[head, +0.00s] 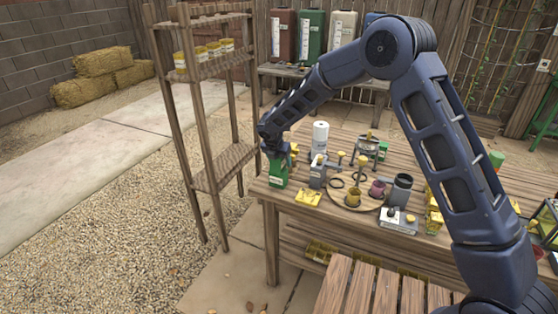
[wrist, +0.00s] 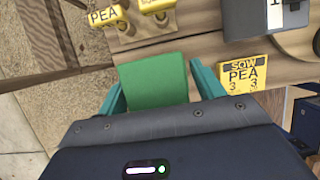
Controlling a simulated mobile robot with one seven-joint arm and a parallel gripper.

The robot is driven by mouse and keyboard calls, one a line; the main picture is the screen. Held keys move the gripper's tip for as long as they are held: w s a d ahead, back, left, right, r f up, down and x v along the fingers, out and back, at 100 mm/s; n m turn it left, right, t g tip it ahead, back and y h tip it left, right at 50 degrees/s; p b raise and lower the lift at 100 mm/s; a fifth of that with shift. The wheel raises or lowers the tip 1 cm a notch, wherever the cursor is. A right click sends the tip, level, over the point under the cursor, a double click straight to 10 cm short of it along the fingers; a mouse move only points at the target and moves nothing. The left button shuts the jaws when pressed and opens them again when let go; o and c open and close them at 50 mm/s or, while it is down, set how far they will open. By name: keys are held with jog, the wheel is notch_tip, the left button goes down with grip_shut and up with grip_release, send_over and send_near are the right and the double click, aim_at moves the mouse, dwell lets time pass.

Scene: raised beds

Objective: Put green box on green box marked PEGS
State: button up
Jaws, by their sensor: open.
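A green box (head: 278,174) with a pale label stands at the near left corner of the wooden table. My gripper (head: 276,150) is directly above it, pointing down. In the wrist view the green box (wrist: 155,82) lies between the two teal fingers of my open gripper (wrist: 158,84), with slim gaps beside it. Another small green box (head: 382,150) stands farther back on the table, partly hidden by a metal stand. I cannot read the marking on either green box, so I cannot tell which says PEGS.
A yellow SOW PEA card (wrist: 243,74) lies right of the box. A grey box (head: 317,174), a white cylinder (head: 320,137) and a round wooden tray (head: 338,197) with pots crowd the table. A wooden shelf (head: 205,110) stands close on the left.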

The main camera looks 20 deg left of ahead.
jog(key=v, duration=1.2)
jog(key=shift+r, duration=0.15)
jog(key=w+d+r+m, duration=0.4)
jog(key=d+r, duration=0.2)
jog(key=d, duration=0.5)
jog(key=w+d+r+m, duration=0.3)
jog(key=d+r+m, duration=0.25)
jog(key=d, duration=0.45)
jog(key=s+d+r+m+h, duration=0.1)
jog(key=d+r+m, duration=0.3)
jog(key=d, duration=0.6)
jog(key=s+d+r+m, duration=0.1)
jog(key=d+r+m, duration=0.25)
jog(key=d, duration=0.65)
jog(key=s+d+r+m, duration=0.1)
jog(key=s+d+m, duration=0.4)
jog(key=d, duration=0.4)
jog(key=s+d+r+m, duration=0.1)
jog(key=s+d+m, duration=0.35)
jog(key=d, duration=0.45)
jog(key=s+d+f+m+y, duration=0.1)
jog(key=s+d+f+m, duration=0.2)
jog(key=s+d+m, duration=0.5)
jog(key=shift+s+m, duration=0.75)
jog(key=shift+s, duration=1.15)
